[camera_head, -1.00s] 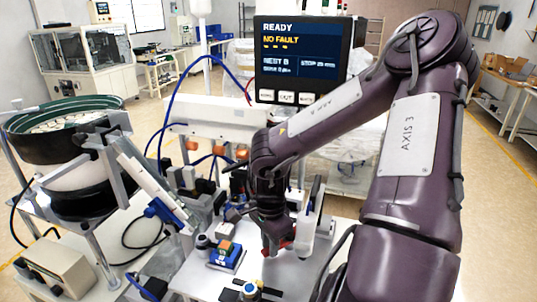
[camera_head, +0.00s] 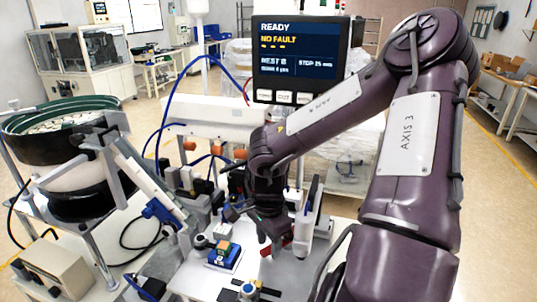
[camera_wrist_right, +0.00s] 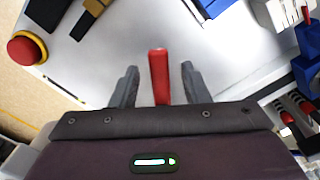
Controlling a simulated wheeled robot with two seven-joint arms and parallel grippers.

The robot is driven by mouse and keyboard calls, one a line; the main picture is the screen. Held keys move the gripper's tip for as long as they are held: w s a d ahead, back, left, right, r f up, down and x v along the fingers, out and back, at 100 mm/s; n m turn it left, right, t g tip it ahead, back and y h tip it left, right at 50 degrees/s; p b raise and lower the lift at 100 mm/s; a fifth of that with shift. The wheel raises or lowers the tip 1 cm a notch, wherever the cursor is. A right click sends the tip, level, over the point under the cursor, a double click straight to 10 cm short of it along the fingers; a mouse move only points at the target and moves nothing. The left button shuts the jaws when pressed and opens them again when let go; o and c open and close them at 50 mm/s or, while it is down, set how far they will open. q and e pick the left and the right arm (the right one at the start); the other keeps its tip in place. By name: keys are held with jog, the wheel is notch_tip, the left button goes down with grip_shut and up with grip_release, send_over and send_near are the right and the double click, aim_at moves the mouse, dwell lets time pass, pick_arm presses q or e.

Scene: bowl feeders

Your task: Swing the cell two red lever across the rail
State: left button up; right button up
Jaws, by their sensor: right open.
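The red lever (camera_wrist_right: 160,78) stands between the two fingers of my right gripper (camera_wrist_right: 159,70) in the right wrist view. Gaps show on both sides of it, so the open fingers do not grip it. In the head view my right gripper (camera_head: 273,242) is low over the white bench plate, and a small part of the red lever (camera_head: 290,250) shows beside it. The lever's base and the rail are hard to make out behind the gripper. My left gripper is in neither view.
A blue block (camera_head: 224,258) stands left of the gripper. A red stop button (camera_wrist_right: 26,48) on a yellow ring is at the wrist view's left. A bowl feeder (camera_head: 62,140) stands at left. The screen (camera_head: 303,58) reads READY, NO FAULT.

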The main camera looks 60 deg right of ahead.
notch_tip(320, 180, up, 7)
jog(key=shift+r+b, duration=0.2)
jog(key=shift+b, duration=0.35)
